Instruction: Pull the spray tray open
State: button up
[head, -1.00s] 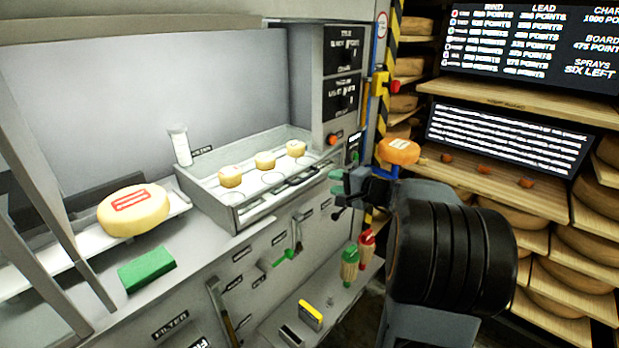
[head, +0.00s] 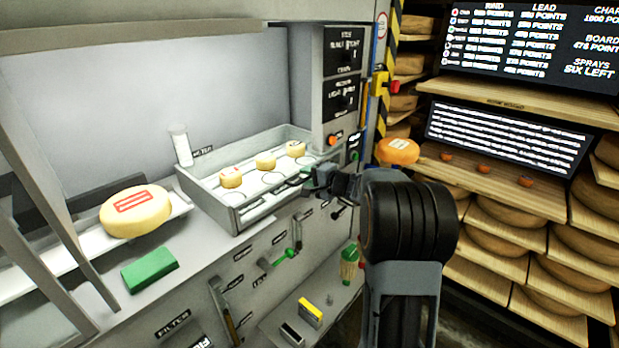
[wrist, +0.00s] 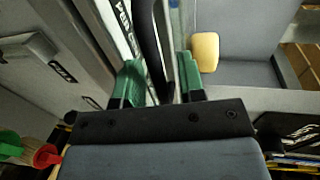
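The spray tray (head: 243,219) is a pale metal tray on the machine, with three small cheeses (head: 265,160) and several marked circles in it. My gripper (head: 312,182) is at the tray's right front side. In the wrist view, the dark handle bar (wrist: 150,45) runs between the two green fingertips of my gripper (wrist: 160,82). The fingers stand apart, with visible gaps beside the bar, so they do not look closed on it. One yellow cheese (wrist: 205,52) shows beyond the right finger. In the head view my arm partly hides the handle.
A large labelled cheese (head: 136,212) and a green block (head: 149,270) lie left of the tray. An orange cheese (head: 398,151) sits on the shelf at right. Tools hang below the tray, and a yellow box (head: 310,312) stands on the lower ledge.

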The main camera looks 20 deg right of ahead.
jog(key=shift+c, duration=0.2)
grip_shut()
